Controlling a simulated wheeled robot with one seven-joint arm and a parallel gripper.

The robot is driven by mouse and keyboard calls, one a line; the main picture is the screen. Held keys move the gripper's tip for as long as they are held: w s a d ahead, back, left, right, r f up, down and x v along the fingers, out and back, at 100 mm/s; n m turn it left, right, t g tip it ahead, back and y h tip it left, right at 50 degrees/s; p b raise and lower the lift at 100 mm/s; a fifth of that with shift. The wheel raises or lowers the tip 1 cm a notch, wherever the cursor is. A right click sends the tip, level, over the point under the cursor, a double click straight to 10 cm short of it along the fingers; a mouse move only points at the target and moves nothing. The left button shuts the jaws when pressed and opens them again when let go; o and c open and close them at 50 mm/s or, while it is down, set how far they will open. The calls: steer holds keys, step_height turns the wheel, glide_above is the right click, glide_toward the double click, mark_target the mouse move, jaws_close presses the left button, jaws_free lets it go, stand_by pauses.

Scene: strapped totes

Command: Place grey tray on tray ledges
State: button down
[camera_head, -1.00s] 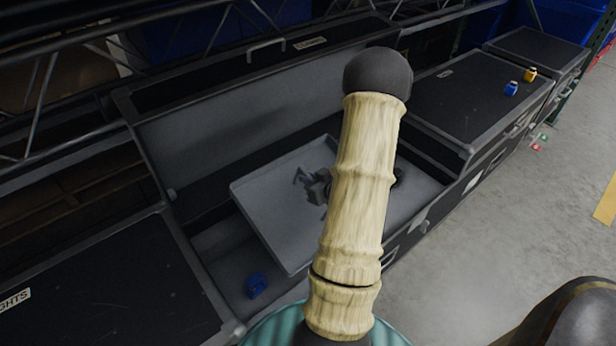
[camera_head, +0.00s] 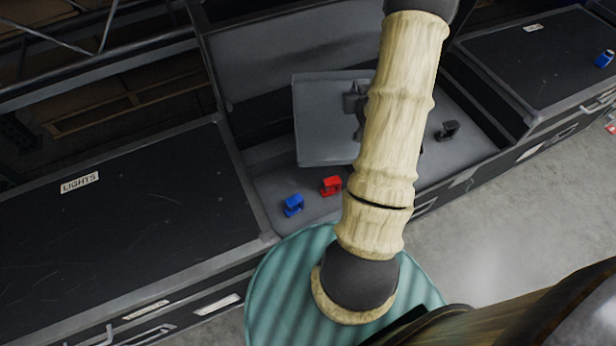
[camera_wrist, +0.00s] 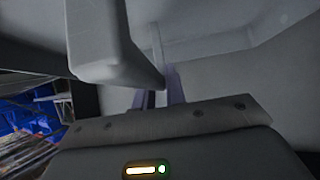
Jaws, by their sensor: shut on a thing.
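The grey tray (camera_head: 318,120) is a flat, shallow panel with a raised rim, inside the open dark case in the head view. It appears raised and tilted above the case floor. My gripper (camera_head: 360,105) is at the tray's right side, mostly hidden behind my arm, and is shut on the tray. In the wrist view the fingers (camera_wrist: 158,95) meet a pale grey surface close in front of the camera. The tray ledges are not clearly visible; the case's inner walls are partly hidden by tray and arm.
A blue item (camera_head: 293,205), a red item (camera_head: 331,186) and a dark item (camera_head: 448,130) lie on the case floor. A closed case labelled LIGHTS (camera_head: 110,235) stands at left, another closed case (camera_head: 545,60) at right. Open floor (camera_head: 480,235) lies at lower right.

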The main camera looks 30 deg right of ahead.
mark_target(324, 133)
steer(key=shift+w+m+g+h+p, duration=0.35)
steer(key=shift+w+m+g+h, duration=0.2)
steer(key=shift+w+m, duration=0.2)
steer(key=shift+w+a+f+m+g+h+p, duration=0.1)
steer(key=shift+w+f+m+g+h+p, duration=0.15)
steer(key=shift+w+m+g+h+p, duration=0.25)
steer(key=shift+w+a+f+m+g+h+p, duration=0.3)
steer(key=shift+m+g+h, duration=0.2)
steer(key=shift+m, duration=0.25)
steer(key=shift+a+f+m+g+h+p, duration=0.35)
steer(key=shift+f+m+g+p, duration=0.15)
steer(key=shift+m, duration=0.2)
steer(key=a+f+m+g, duration=0.1)
steer(key=s+a+f+m+g+p, duration=0.1)
steer(key=a, duration=0.1)
steer(key=a+f+m+g+h+p, duration=0.1)
steer(key=a+m+g, duration=0.1)
steer(key=shift+s, duration=0.25)
steer(key=s+a+f+m+g, duration=0.1)
steer(key=a, duration=0.2)
steer(key=s+a+m+g+p, duration=0.1)
steer(key=s+a+m, duration=0.1)
steer(key=a, duration=0.1)
steer(key=s+a+f+m+g+p, duration=0.1)
steer(key=s+a+g, duration=0.1)
steer(key=a, duration=0.1)
steer(key=shift+s+f, duration=0.25)
steer(key=shift+f, duration=0.2)
